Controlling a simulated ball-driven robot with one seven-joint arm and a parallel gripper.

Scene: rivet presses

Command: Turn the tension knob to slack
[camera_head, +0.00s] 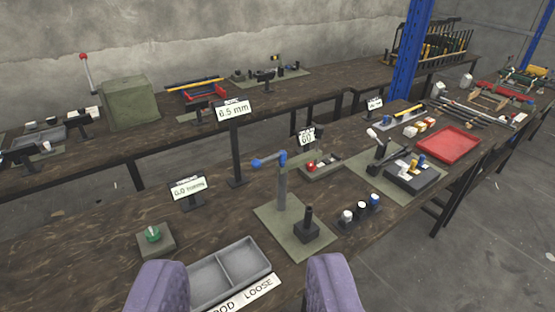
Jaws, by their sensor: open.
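My gripper (246,284) shows at the bottom edge as two purple fingers set wide apart. It is open, and no thing is held between them. No knob in view has a readable tension or slack label. A red round knob (311,167) sits on a small grey-green base in the middle of the near bench, beyond my gripper. A green round knob or button (152,233) sits on a small block at the near left, beyond my left finger. I cannot tell which of these, if either, is the tension knob.
A grey two-part tray (230,272) lies just beyond my fingers, with a label reading LOOSE. A red tray (448,144) lies farther right. A blue pillar (410,55) rises behind.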

